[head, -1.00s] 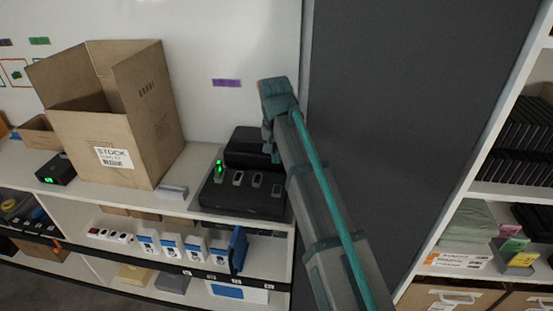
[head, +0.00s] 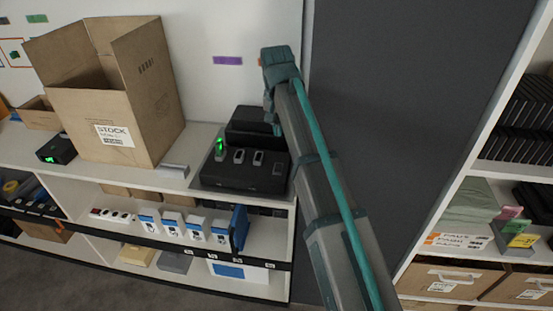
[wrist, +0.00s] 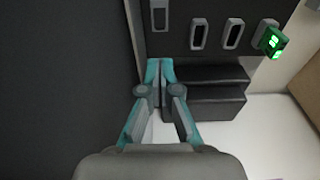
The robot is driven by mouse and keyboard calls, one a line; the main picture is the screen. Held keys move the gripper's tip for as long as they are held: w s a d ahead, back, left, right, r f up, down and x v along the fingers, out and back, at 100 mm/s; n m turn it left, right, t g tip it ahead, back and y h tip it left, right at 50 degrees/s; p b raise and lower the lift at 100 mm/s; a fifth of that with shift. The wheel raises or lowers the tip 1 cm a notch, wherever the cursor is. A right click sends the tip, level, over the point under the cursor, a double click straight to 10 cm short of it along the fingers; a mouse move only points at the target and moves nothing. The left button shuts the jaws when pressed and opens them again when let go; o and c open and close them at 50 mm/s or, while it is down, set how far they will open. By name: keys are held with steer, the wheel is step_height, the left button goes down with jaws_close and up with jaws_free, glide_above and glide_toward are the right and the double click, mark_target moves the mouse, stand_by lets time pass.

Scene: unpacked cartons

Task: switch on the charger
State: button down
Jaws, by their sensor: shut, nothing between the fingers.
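The charger (head: 225,177) is a black block with a raised back part on the white shelf top. A row of slots or switch-like parts runs along it. A piece with a lit green display (head: 219,147) sits at its left end; it shows at the right in the wrist view (wrist: 273,42). A grey-rimmed part (wrist: 160,15) lies at the other end of the row. My gripper (wrist: 160,64) is shut and empty, its tips just short of the charger (wrist: 180,42), nearest that end part. In the head view my gripper (head: 276,128) is partly hidden by my arm.
An open carton (head: 120,110) and a small black device with a green display (head: 57,149) stand left of the charger. A dark grey panel (head: 400,110) rises close on the right. A grey block (head: 174,171) lies between carton and charger.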

mark_target(279, 164)
steer(key=shift+f, duration=0.1)
steer(key=f+p, duration=0.1)
steer(key=f, duration=0.3)
steer(key=w+f+p, duration=0.1)
steer(key=f, duration=0.3)
steer(key=f+p, duration=0.2)
steer(key=f, duration=0.2)
steer(key=shift+w+d+f, duration=0.1)
steer(key=shift+w+f, duration=0.2)
steer(key=shift+f, duration=0.6)
